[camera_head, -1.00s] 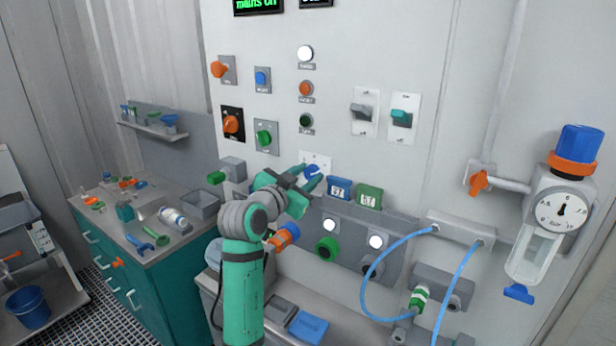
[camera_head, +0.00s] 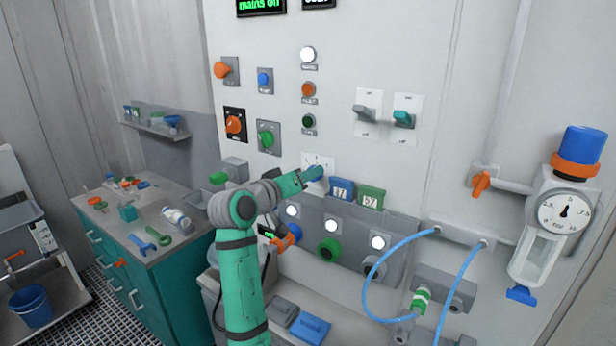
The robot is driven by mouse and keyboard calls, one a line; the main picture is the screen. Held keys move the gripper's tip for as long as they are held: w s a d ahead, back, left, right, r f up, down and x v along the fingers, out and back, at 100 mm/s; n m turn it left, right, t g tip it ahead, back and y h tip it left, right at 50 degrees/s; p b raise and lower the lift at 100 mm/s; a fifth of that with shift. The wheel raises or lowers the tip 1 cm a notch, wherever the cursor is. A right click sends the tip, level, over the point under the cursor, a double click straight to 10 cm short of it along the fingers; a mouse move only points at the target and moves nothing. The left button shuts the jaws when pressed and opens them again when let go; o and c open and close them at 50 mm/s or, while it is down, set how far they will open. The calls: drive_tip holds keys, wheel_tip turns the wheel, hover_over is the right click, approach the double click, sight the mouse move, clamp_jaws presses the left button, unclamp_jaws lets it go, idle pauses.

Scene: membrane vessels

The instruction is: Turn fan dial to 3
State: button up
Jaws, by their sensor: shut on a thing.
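The fan dial (camera_head: 316,173) is a blue knob on a white plate (camera_head: 318,159) with small marks, low in the middle of the wall panel. My gripper (camera_head: 309,176) is at the knob and shut on it, reaching in from the lower left. The gripper covers much of the knob, so which mark it points to cannot be read.
Blue and green display blocks (camera_head: 341,188) sit just right of the dial. Below is a grey housing (camera_head: 345,240) with lamps and knobs. Two toggle switches (camera_head: 403,119) are up right. Blue hoses (camera_head: 385,258) loop at the right. A cluttered bench (camera_head: 150,225) stands left.

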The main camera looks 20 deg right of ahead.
drive_tip(key=shift+w+f+n, duration=0.1)
drive_tip(key=shift+f+n, duration=0.1)
drive_tip(key=shift+n, duration=0.6)
drive_tip(key=shift+a+n, duration=0.15)
drive_tip(key=shift+n, duration=0.15)
drive_tip(key=o, duration=1.1)
drive_tip(key=shift+r, duration=0.1)
